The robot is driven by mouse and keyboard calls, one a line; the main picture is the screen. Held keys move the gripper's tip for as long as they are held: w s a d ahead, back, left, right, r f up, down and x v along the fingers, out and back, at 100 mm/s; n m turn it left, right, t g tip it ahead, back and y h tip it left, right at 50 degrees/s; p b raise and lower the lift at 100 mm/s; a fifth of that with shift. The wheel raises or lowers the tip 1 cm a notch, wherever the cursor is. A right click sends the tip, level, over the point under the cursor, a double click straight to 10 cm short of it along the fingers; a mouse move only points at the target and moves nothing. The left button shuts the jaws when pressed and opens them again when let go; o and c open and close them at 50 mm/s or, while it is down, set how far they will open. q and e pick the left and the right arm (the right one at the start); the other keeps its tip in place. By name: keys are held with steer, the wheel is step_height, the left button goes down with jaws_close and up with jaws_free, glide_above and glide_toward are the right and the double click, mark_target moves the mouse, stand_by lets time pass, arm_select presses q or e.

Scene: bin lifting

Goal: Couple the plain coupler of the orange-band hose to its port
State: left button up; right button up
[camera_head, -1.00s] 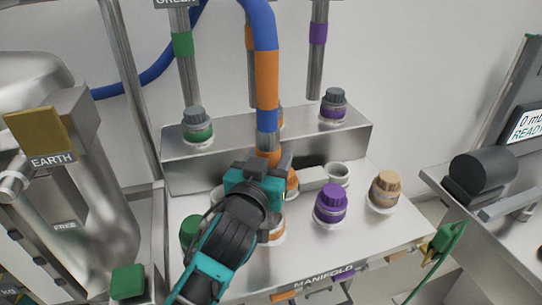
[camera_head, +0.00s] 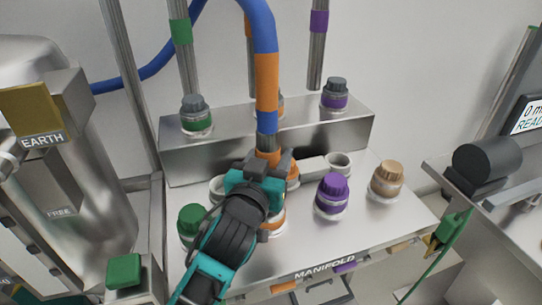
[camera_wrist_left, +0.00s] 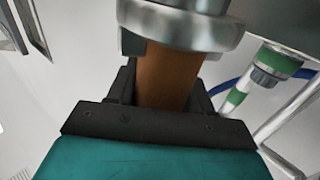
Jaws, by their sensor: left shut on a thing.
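The blue hose (camera_head: 262,22) with an orange band (camera_head: 267,80) comes down from the top of the head view. My left gripper (camera_head: 268,163) is shut on the orange coupler (camera_head: 267,156) at its lower end, above the manifold (camera_head: 390,225). The left wrist view shows the orange coupler (camera_wrist_left: 168,78) between the fingers, against a metal collar (camera_wrist_left: 185,30). An orange-ringed fitting (camera_head: 276,222) on the manifold is partly hidden behind my gripper. Another orange fitting (camera_head: 293,176) shows just right of the fingers. Whether the coupler touches either is hidden. My right gripper is not in view.
Green (camera_head: 190,222), purple (camera_head: 332,194) and tan (camera_head: 386,180) capped fittings stand on the manifold. An open pale ring (camera_head: 339,162) lies behind the purple one. Grey-capped green (camera_head: 196,117) and purple (camera_head: 335,95) fittings stand on the raised back step.

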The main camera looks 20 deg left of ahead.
arm_select(q)
steer(key=shift+f+b, duration=0.8)
steer(key=shift+f, duration=0.25)
steer(key=shift+d+f, duration=0.15)
steer(key=shift+f, duration=0.1)
